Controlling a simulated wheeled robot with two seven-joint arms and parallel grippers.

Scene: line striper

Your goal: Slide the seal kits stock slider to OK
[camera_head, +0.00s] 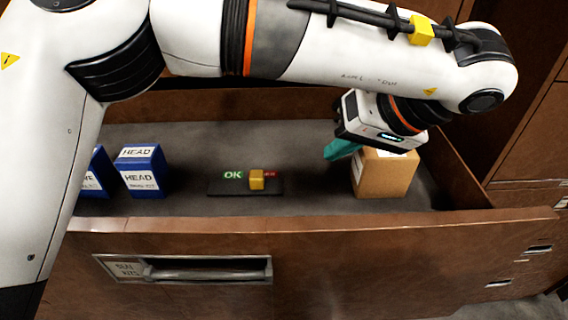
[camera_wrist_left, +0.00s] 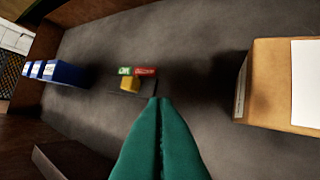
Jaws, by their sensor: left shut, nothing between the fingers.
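The stock slider (camera_head: 216,187) is a dark flat base lying on the drawer floor, with a green OK label at its left and a red label at its right. Its yellow knob (camera_head: 257,180) sits right of the OK label, in front of the red one and partly covering it. The slider's knob also shows in the left wrist view (camera_wrist_left: 130,85). My left gripper (camera_head: 342,149) has teal fingers, shut and empty. It is above the drawer to the right of the slider, apart from it, beside the cardboard box. My right gripper is not in view.
The open brown drawer (camera_head: 400,248) has raised walls around the slider. Blue boxes marked HEAD (camera_head: 141,171) stand at the left. A cardboard box (camera_head: 384,174) stands at the right, close to my left gripper. The grey floor around the slider is clear.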

